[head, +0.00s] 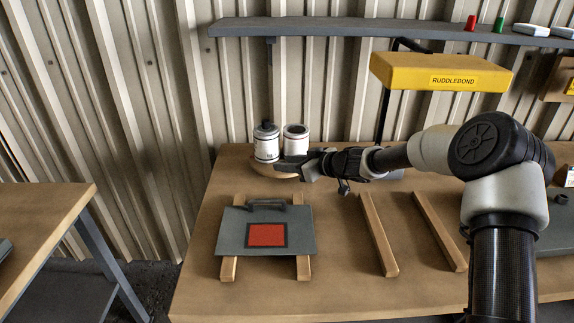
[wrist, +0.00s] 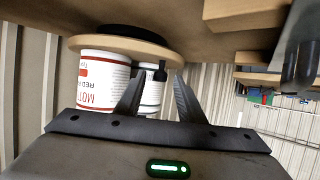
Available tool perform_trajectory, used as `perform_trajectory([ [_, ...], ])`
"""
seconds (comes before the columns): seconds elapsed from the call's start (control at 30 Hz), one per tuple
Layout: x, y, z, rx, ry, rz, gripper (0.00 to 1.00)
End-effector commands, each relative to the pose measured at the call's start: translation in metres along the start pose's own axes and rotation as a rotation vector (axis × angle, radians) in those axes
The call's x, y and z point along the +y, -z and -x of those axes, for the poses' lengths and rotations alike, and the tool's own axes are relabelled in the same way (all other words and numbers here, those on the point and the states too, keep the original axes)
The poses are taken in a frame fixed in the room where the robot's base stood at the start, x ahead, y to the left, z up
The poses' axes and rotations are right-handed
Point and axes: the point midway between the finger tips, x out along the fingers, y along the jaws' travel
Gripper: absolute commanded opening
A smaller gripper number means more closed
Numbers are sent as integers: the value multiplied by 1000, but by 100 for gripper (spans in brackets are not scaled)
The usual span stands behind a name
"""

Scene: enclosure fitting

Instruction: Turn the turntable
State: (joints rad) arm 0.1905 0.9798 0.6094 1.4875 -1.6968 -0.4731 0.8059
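The turntable is a round wooden disc (head: 270,170) at the back left of the workbench. In the wrist view, which looks upside down, the disc (wrist: 110,44) has a dark base. Two white containers stand on it: one with a dark cap (head: 266,143) and one with a dark round top (head: 296,146). One shows a red-lettered label (wrist: 100,82) in the wrist view. My gripper (head: 292,164) is at the disc's right side. In the wrist view my gripper (wrist: 158,76) is open, with a small dark upright peg (wrist: 161,73) seen between its fingers. Whether they touch it is unclear.
A grey plate with a red square (head: 267,235) lies across two wooden strips in front of the turntable. Two more strips (head: 378,233) (head: 440,230) lie to the right. A yellow RUDDLEBOND box (head: 440,72) overhangs my arm. A shelf (head: 380,28) runs along the wall.

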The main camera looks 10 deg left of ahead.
Motion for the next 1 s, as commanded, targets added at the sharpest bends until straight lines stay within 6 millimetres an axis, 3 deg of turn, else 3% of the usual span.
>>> perform_trajectory([
  [0.33, 0, 1, -5, 0, -1, 0, 35],
  [0.57, 0, 0, -5, 0, 0, 0, 0],
  [1.0, -2, -1, -9, 1, -18, -8, 0],
])
